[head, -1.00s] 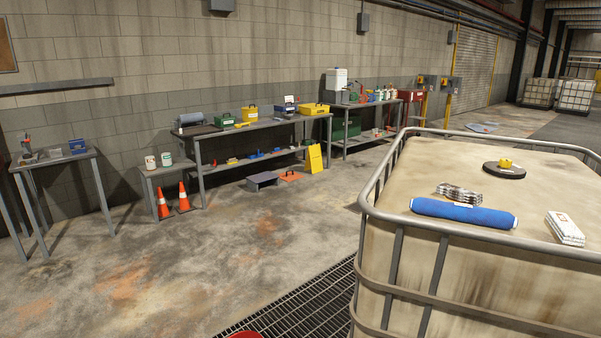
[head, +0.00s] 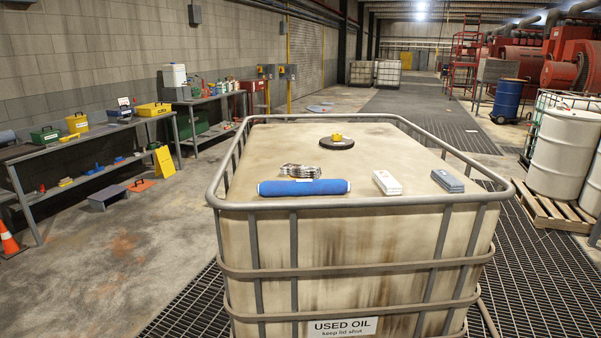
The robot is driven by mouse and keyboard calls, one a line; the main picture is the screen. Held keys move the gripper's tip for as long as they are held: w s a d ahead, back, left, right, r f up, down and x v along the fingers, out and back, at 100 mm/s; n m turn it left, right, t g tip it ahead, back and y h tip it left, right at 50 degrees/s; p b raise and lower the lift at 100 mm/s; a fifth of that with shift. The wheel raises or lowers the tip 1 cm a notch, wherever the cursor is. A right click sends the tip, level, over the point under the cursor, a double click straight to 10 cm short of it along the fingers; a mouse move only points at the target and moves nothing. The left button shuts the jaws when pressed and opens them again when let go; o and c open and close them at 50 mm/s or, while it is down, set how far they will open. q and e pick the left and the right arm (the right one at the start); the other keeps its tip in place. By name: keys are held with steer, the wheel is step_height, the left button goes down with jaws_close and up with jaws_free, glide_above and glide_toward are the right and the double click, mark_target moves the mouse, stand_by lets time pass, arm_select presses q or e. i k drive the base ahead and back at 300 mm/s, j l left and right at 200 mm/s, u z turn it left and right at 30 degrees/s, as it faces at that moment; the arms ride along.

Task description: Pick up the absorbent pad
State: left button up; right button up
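A used oil tank (head: 340,230) with a metal cage stands in front of me. Several items lie near the front edge of its top. They are a blue roll (head: 304,187), a crumpled silvery-grey bundle (head: 300,171) behind it, a white packet with small print (head: 387,183) and a flat grey-blue folded stack (head: 447,181) at the right. The grey-blue stack looks most like an absorbent pad, but I cannot read a label on it. Neither of my grippers is in view.
The cage rail (head: 360,203) rims the top. Workbenches (head: 100,140) line the left wall. White drums (head: 565,152) stand on a pallet at right. Floor grating (head: 545,270) lies beside the tank.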

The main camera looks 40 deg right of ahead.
mark_target(292, 170)
steer(key=z, duration=1.35)
steer(key=k, duration=0.3)
